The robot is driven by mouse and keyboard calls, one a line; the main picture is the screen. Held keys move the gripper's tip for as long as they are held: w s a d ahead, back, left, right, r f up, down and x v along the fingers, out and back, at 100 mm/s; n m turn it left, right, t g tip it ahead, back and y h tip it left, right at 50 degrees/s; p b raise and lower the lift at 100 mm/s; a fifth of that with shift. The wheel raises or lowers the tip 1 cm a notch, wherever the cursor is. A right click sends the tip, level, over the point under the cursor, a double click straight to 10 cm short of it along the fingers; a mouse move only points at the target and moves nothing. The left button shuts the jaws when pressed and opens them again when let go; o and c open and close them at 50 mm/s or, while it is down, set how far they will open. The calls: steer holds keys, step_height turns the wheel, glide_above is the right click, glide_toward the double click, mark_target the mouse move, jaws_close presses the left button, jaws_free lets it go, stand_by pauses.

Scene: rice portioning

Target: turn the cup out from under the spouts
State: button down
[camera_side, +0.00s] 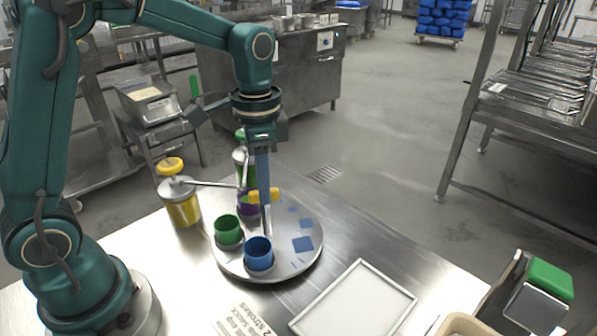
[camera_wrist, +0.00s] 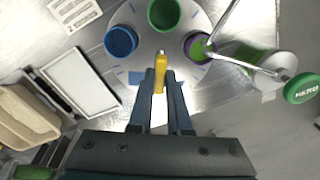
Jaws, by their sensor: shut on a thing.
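A round metal turntable (camera_side: 292,262) on the steel table carries a blue cup (camera_side: 259,255), a green cup (camera_side: 228,231) and a purple cup (camera_side: 246,209). In the wrist view the purple cup (camera_wrist: 190,42) has green content inside, and spout tubes end over it. The blue cup (camera_wrist: 121,42) and green cup (camera_wrist: 164,13) stand clear of the spouts. My gripper (camera_wrist: 161,78) points down and is shut on a yellow handle (camera_wrist: 160,64) on the turntable; the handle (camera_side: 263,195) is partly hidden by a finger in the side view.
A yellow pump dispenser (camera_side: 183,206) and a green-topped one (camera_side: 241,157) stand behind the turntable, their spouts reaching over it. A white tray (camera_side: 352,305) lies in front, near a beige bin (camera_side: 462,326) and a green-topped device (camera_side: 549,278). Blue square marks dot the turntable's right side.

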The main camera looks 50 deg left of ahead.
steer(key=shift+r+m, duration=0.1)
steer(key=shift+m, duration=5.9)
steer(key=c, duration=0.9)
jaws_free()
steer(key=shift+o, duration=0.2)
steer(key=shift+r, duration=2.55)
